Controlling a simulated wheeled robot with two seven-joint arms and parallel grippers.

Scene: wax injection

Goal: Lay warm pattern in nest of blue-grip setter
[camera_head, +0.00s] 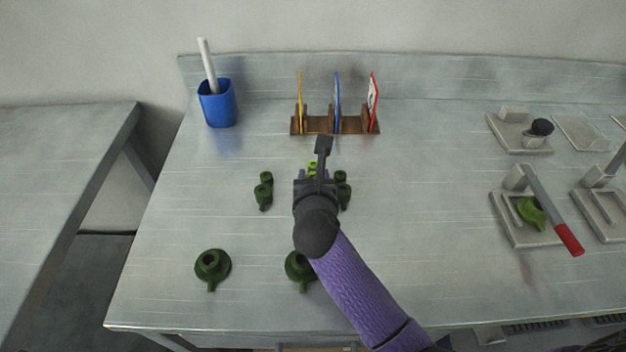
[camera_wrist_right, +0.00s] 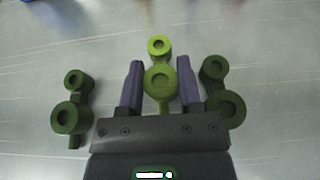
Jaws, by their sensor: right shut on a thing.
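The bright green pattern (camera_wrist_right: 160,80), with two round bosses, stands between the two purple fingers of my right gripper (camera_wrist_right: 160,90), which is shut on it. In the head view only a bit of the pattern (camera_head: 312,165) shows past my right gripper (camera_head: 315,178); I cannot tell whether it is lifted off the table. No blue grip shows on any setter in view. A setter with a red grip (camera_head: 569,239) stands at the right with a green pattern (camera_head: 531,210) in it. Another setter (camera_head: 601,208) is partly cut off at the right edge. My left gripper is not in view.
Dark green patterns stand close on both sides (camera_wrist_right: 72,100) (camera_wrist_right: 220,95) of my right gripper. Two dark green flanged pieces (camera_head: 212,266) (camera_head: 299,268) stand nearer the front. A wooden rack (camera_head: 318,125) and a blue cup (camera_head: 218,105) stand at the back. The table right of centre is clear.

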